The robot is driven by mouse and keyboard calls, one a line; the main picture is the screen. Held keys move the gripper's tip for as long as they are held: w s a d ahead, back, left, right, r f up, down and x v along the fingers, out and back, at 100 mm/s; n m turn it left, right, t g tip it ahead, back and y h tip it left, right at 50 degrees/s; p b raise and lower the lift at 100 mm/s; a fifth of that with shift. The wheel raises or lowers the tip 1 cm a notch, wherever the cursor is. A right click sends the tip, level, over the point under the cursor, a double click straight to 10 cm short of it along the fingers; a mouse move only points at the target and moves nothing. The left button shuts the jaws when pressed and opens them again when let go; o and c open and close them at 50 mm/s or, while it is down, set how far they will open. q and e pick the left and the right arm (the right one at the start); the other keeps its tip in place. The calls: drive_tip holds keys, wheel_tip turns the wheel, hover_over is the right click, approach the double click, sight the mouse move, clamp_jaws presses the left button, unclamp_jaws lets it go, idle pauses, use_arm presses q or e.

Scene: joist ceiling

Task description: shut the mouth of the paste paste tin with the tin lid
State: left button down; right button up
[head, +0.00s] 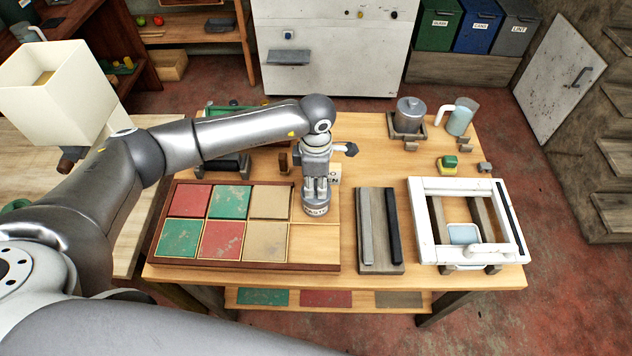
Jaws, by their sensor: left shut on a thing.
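The paste tin (315,211), a small grey can with a pale lettered label, stands upright at the right end of the tile tray. My left gripper (316,190) points straight down over its mouth, with its fingers shut on a grey piece at the tin's top, which looks like the tin lid (316,198). The fingers cover much of the lid. I cannot tell whether it is fully seated on the rim. My right gripper is not in view.
The wooden tray (245,267) holds red, green and tan tiles. Right of it are a board (380,265) with two bars and a white frame (478,184).

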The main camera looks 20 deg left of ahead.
use_arm(q)
drive_tip(key=shift+f+b, duration=0.35)
drive_tip(key=shift+b, duration=0.05)
drive_tip(key=c, duration=1.1)
unclamp_jaws()
drive_tip(key=shift+r, duration=0.1)
wheel_tip(320, 180, up, 16)
drive_tip(key=p, duration=0.1)
drive_tip(key=shift+p, duration=0.35)
